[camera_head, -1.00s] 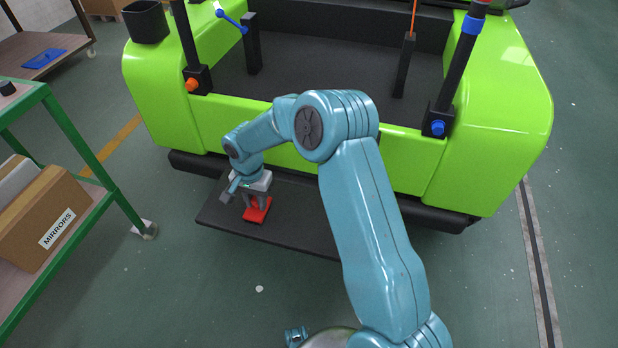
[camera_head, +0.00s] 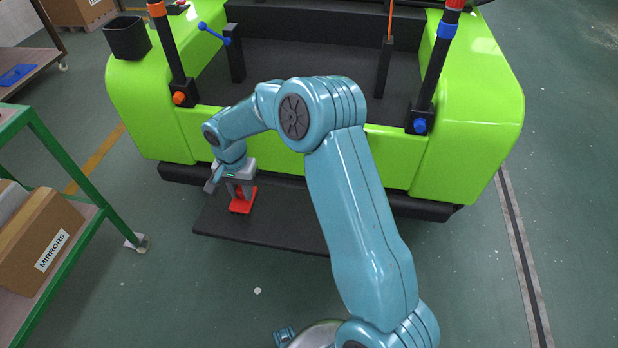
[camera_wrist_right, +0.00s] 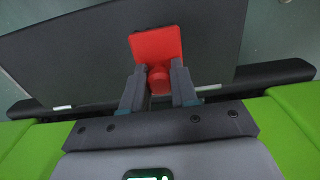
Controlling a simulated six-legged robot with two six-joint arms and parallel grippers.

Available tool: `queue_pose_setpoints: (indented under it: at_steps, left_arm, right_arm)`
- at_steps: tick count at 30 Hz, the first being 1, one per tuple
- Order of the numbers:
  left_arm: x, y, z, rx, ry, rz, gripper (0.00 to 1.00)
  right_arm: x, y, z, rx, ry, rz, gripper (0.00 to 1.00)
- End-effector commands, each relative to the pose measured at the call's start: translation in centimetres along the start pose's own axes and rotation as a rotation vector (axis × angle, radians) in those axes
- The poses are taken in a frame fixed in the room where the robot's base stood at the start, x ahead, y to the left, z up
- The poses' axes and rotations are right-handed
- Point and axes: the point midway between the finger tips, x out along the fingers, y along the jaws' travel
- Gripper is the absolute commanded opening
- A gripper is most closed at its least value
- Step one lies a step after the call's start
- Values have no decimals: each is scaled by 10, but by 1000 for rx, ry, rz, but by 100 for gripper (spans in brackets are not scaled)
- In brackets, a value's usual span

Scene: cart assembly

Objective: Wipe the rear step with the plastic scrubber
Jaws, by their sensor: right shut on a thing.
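My right gripper (camera_head: 239,188) is shut on the red plastic scrubber (camera_head: 242,206). In the right wrist view, the two grey fingers of the right gripper (camera_wrist_right: 159,88) close around the scrubber's round knob, and its flat red plate (camera_wrist_right: 156,43) reaches out past the fingertips. The scrubber is at the left part of the dark rear step (camera_head: 270,234) and appears to rest on it; exact contact is hard to tell. The step also fills much of the wrist view (camera_wrist_right: 75,60). My left gripper is not in view.
The green cart body (camera_head: 470,130) with a dark bumper (camera_head: 420,208) stands right behind the step. A green-framed trolley (camera_head: 75,165) with a box labelled MIRRORS (camera_head: 40,240) is at the left. The floor in front of the step (camera_head: 200,290) is clear.

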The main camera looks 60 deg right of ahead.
Motion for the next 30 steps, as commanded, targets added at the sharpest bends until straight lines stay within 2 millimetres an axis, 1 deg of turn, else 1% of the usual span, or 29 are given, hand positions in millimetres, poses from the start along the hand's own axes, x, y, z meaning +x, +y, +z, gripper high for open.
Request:
queue_pose_setpoints:
  at_steps: [1, 3, 9, 23, 30]
  left_arm:
    - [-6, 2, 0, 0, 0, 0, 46]
    - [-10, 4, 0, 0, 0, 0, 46]
    - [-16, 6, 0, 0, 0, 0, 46]
    - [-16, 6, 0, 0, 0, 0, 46]
    - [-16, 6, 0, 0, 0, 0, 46]
  right_arm:
    - [-8, 0, -1, 1, 1, -1, 4]
    - [-14, 1, -2, 0, 0, 0, 4]
    - [-24, 2, -4, -3, 0, 0, 4]
    - [-24, 2, -5, -13, 0, 0, 4]
    - [-24, 9, -2, -149, 0, 1, 4]
